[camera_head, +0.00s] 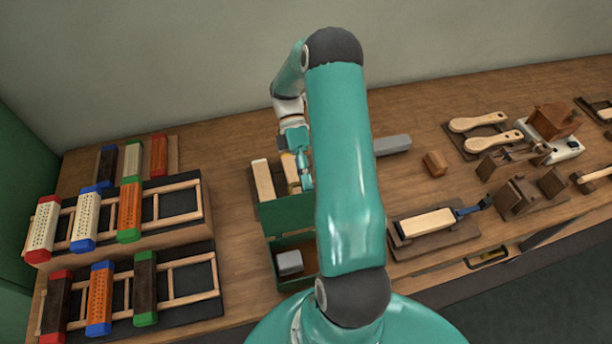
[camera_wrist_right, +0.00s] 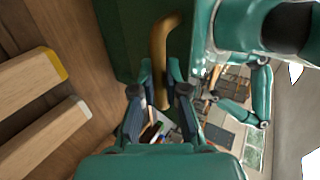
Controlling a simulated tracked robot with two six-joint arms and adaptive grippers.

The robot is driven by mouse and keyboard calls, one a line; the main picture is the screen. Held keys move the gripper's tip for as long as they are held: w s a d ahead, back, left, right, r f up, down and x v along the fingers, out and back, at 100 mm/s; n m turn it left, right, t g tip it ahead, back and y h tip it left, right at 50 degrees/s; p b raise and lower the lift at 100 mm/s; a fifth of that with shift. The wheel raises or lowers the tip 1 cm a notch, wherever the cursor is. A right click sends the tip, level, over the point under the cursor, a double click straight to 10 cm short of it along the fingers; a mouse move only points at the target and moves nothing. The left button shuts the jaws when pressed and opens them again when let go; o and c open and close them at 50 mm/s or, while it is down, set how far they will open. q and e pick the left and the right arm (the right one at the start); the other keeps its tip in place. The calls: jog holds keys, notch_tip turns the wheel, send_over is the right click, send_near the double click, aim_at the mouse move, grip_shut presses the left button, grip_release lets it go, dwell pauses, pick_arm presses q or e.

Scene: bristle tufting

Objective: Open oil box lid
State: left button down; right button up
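The green oil box (camera_head: 272,262) stands on the bench in the head view, left of my right arm. Its green lid (camera_head: 285,214) is raised at the far side and the inside shows, with a grey block (camera_head: 289,262) in it. My right gripper (camera_head: 303,172) is behind the lid. In the right wrist view my right gripper (camera_wrist_right: 160,90) is shut on the curved brass handle (camera_wrist_right: 162,45), one finger at each side, with the green lid (camera_wrist_right: 128,35) close by. Another teal arm shows there at the right; its gripper is too small to read. My arm hides the box's right side.
Two pale wooden blocks (camera_wrist_right: 35,85) lie beside the lid in the right wrist view. Racks with coloured brush blocks (camera_head: 130,208) stand at the left. A brush on a wooden tray (camera_head: 430,222) and a grey block (camera_head: 392,144) lie to the right.

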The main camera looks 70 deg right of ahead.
jog(key=o, duration=0.4)
jog(key=shift+o, duration=0.2)
jog(key=shift+d, duration=0.1)
jog(key=v, duration=0.7)
jog(key=shift+w, duration=0.15)
jog(key=shift+d+r, duration=0.1)
jog(key=shift+r, duration=0.05)
jog(key=shift+c, duration=0.2)
